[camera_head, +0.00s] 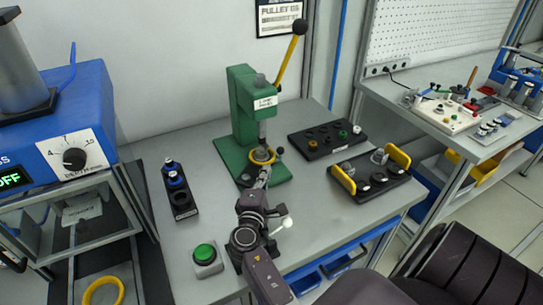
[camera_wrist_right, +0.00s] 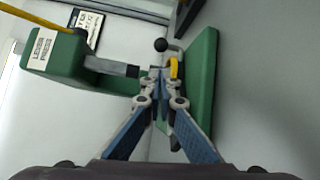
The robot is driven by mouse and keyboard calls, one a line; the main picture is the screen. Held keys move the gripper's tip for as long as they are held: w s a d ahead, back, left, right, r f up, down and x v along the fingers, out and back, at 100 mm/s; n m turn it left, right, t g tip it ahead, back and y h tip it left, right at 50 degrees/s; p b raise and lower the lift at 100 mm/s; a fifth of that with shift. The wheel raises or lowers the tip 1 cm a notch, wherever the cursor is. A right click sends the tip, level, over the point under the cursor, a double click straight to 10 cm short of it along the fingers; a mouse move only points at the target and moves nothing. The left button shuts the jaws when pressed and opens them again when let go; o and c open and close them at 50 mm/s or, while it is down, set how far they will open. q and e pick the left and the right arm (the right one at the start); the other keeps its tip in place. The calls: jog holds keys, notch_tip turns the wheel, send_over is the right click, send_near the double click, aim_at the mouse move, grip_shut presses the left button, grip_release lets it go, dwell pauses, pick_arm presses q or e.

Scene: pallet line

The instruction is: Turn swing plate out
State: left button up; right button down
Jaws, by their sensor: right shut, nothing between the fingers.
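The green arbor press (camera_head: 243,110) stands at the back of the table with its lever raised. At the foot of its ram is a yellow ring (camera_head: 262,156); it also shows in the wrist view (camera_wrist_right: 174,68). A small black ball knob (camera_head: 279,150) on a thin rod sits beside the ring, and it shows in the wrist view (camera_wrist_right: 161,45). I take this to be the swing plate's handle; the plate itself is mostly hidden. My right gripper (camera_wrist_right: 156,73) is shut and empty, its tips close to the ring and knob; contact cannot be told. My left gripper is not in view.
A black tray (camera_head: 331,151) and another tray with yellow handles (camera_head: 350,196) lie right of the press. A green button box (camera_head: 206,258) and a narrow black holder (camera_head: 182,205) are to the left. A blue machine (camera_head: 88,110) stands at far left.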

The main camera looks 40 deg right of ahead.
aim_at(272, 159)
jog(key=shift+p+x, duration=0.95)
jog(key=shift+x, duration=4.1)
jog(key=shift+s+f+m+b, duration=0.2)
jog(key=shift+m+b, duration=0.1)
jog(key=shift+b, duration=0.25)
jog(key=s+m+g+h+b, duration=0.1)
jog(key=g+b, duration=0.1)
jog(key=s+m+g+h+b, duration=0.1)
jog(key=s+m+g+b, duration=0.1)
jog(key=shift+a+f+h+b, duration=0.1)
jog(key=shift+a+h+b, duration=0.05)
jog(key=shift+h+b, duration=0.2)
jog(key=shift+s+a+m+g+h+b, duration=0.1)
jog(key=shift+s+m+g+h+b, duration=0.15)
jog(key=shift+s+m+g+b, duration=0.55)
jog(key=shift+w+r, duration=0.15)
jog(key=shift+r, duration=0.25)
notch_tip(272, 159, up, 10)
jog(key=shift+p, duration=0.3)
